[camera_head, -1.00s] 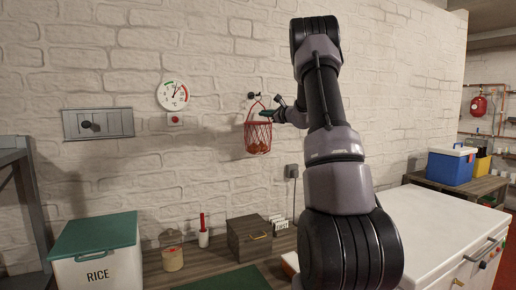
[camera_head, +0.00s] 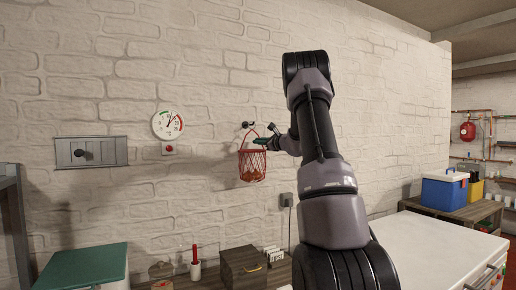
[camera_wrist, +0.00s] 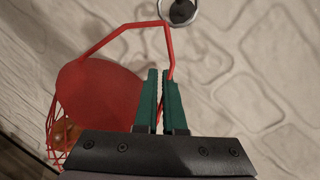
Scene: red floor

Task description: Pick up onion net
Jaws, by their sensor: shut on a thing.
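The onion net (camera_head: 252,163) is a red mesh basket with a thin red handle and orange-brown onions inside. It hangs upright against the white brick wall, just below a dark wall hook (camera_head: 247,125). My gripper (camera_head: 264,141) reaches it from the right, at the upper right of its rim. In the wrist view, the green fingers of my gripper (camera_wrist: 160,98) are shut on one side of the red handle (camera_wrist: 134,26). The net (camera_wrist: 95,95) lies to their left, and the round hook (camera_wrist: 181,12) is at the top. Whether the handle still touches the hook is unclear.
A dial thermometer (camera_head: 167,125) and a grey wall panel (camera_head: 91,152) are on the wall to the left. Below are a green-lidded bin (camera_head: 85,268), a wooden box (camera_head: 243,267) and a red candle-like item (camera_head: 195,262). A white counter (camera_head: 420,240) stands right.

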